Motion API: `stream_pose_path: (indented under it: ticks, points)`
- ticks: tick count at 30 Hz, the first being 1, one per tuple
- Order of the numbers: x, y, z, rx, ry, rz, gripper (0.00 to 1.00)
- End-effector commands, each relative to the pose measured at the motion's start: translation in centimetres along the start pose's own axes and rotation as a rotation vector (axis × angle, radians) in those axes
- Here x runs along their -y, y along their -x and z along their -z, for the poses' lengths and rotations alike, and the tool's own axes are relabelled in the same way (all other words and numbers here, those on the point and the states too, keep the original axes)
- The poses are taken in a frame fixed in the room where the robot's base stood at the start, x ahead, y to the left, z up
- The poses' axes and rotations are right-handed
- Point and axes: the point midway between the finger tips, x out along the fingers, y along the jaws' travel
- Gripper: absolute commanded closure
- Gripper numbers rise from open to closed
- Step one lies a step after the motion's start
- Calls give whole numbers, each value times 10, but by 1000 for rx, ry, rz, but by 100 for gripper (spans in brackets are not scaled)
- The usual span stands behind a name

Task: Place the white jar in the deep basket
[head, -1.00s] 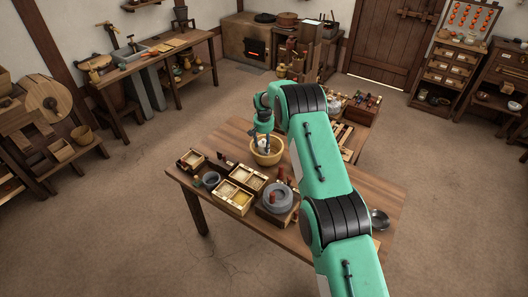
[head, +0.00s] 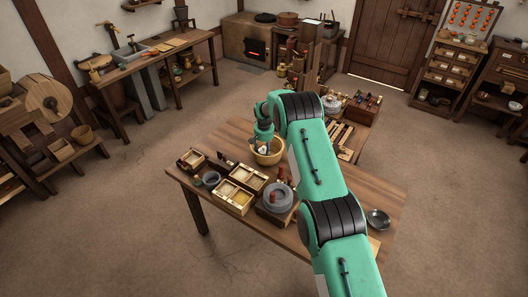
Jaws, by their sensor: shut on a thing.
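The deep basket (head: 268,158) is a yellow-tan, round, open vessel on the wooden table, near its far side. My gripper (head: 263,144) points down over the basket's mouth, partly hidden by my own arm. It is shut on the white jar (head: 264,150), which shows as a small pale patch at the basket's mouth. The jar appears to be at or just inside the rim. Whether it touches the basket's floor cannot be seen.
On the table (head: 237,131) stand wooden boxes of grain (head: 240,186), a grey quern (head: 277,197), a small dark bowl (head: 211,179) and a metal bowl (head: 378,219). A second table with jars and racks (head: 350,120) adjoins behind. The table's far left is bare.

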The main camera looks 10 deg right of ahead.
Motion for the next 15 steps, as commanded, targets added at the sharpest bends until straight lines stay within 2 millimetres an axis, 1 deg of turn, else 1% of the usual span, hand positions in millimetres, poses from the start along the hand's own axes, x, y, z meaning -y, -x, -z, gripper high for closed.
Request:
stream_pose_path:
  ticks: [7,11,12,13,15]
  points:
    - [0,1,1,-2,0,1,100]
    - [0,-1,1,-2,0,1,100]
    - [0,-3,0,0,0,0,49]
    - [0,-2,0,0,0,0,43]
    - [0,-2,0,0,0,0,43]
